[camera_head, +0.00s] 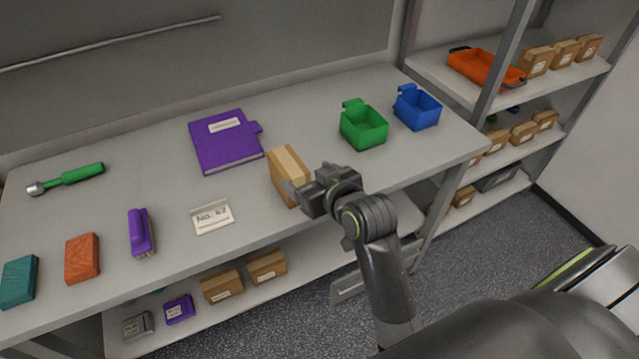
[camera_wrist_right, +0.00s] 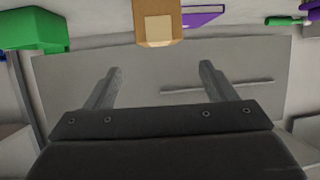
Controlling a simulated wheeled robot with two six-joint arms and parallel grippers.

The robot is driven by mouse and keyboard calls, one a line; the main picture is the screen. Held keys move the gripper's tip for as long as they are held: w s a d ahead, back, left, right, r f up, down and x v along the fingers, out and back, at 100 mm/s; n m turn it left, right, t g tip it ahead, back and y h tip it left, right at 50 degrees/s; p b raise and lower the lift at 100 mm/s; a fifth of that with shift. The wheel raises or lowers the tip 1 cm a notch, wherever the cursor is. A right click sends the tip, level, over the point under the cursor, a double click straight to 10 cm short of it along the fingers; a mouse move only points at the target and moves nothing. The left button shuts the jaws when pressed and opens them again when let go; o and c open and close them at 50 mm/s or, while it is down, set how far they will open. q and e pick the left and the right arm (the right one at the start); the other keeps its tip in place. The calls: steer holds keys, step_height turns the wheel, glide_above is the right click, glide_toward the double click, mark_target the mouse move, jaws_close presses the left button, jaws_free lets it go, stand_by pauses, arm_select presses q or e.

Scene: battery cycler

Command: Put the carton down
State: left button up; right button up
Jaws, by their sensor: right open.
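The tan carton (camera_head: 289,172) stands on the grey worktop near its front edge, between the purple binder and the green bin. In the right wrist view the carton (camera_wrist_right: 158,22) is at the top middle, beyond the fingertips and roughly centred between them. My right gripper (camera_head: 296,191) is at the carton's near right side in the head view. In the wrist view its two fingers (camera_wrist_right: 160,68) are wide apart with nothing between them. Whether a finger touches the carton cannot be told. My left gripper is not in view.
A purple binder (camera_head: 225,142), green bin (camera_head: 363,127) and blue bin (camera_head: 416,108) are near the carton. A number card (camera_head: 212,217), purple brush (camera_head: 140,232), orange block (camera_head: 82,258) and teal block (camera_head: 19,281) lie left. A shelf rack (camera_head: 440,78) stands right.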

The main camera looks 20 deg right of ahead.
steer(key=shift+v, duration=1.95)
steer(key=s+d+f+m+g+h, duration=0.15)
steer(key=s+d+f+g, duration=0.35)
steer(key=s+f, duration=0.5)
steer(key=s+d+f+g+h, duration=0.2)
steer(key=s+d+f+g, duration=0.4)
steer(key=s, duration=0.7)
step_height(320, 180, down, 27)
steer(key=s+d, duration=0.1)
steer(key=s, duration=0.1)
steer(key=s+a+f+g, duration=0.1)
steer(key=s+f, duration=1.3)
steer(key=shift+f+y, duration=0.25)
steer(key=shift+y, duration=0.2)
